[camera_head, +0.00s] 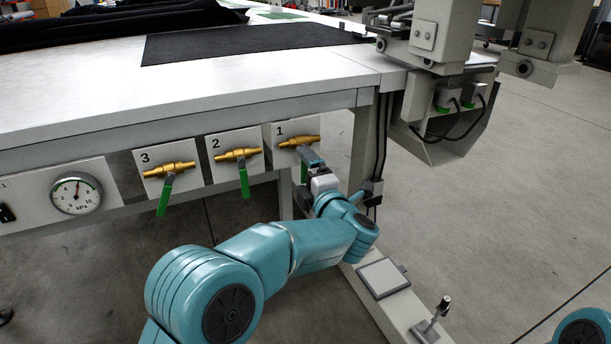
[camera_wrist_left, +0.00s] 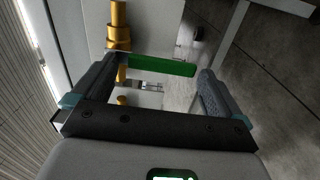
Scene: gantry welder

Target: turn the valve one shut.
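Valve one (camera_head: 299,141) is a brass valve on a white plate marked 1, under the table's front edge. Its green handle (camera_head: 304,173) hangs down, mostly hidden behind my left gripper (camera_head: 311,158). In the left wrist view, the brass body (camera_wrist_left: 119,25) is at the top and the green handle (camera_wrist_left: 162,66) stretches across the gap between the fingertips. My left gripper (camera_wrist_left: 160,72) is open there, and I see no clear contact with the handle. My right gripper is not in view.
Valve two (camera_head: 237,154) and valve three (camera_head: 169,170) sit to the left, handles down. A pressure gauge (camera_head: 76,194) is further left. A table leg and cables (camera_head: 378,140) stand just right of valve one.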

